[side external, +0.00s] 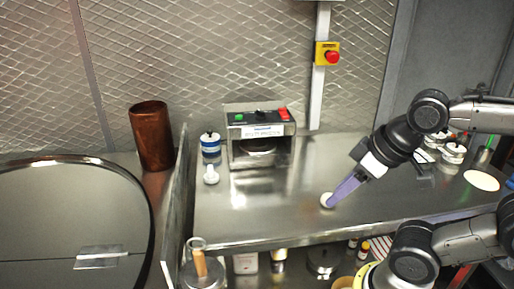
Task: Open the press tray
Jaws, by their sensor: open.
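The press (260,132) stands at the back of the steel counter, against the wall. It is a grey metal box with a green button, a red switch and a label on its front. A round dark plate, which looks like the press tray (258,151), sits in the opening under the label. My gripper (334,202) has purple fingers and points down-left over the front middle of the counter, apart from the press. It is open. A small white ball (326,200) is at the fingertips; I cannot tell whether they touch it.
A blue-and-white jar (210,146) and a small white knobbed piece (211,174) stand left of the press. A metal partition (179,200) edges the counter's left side. More jars (453,153) and a pale disc (481,180) are at the right. The counter before the press is clear.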

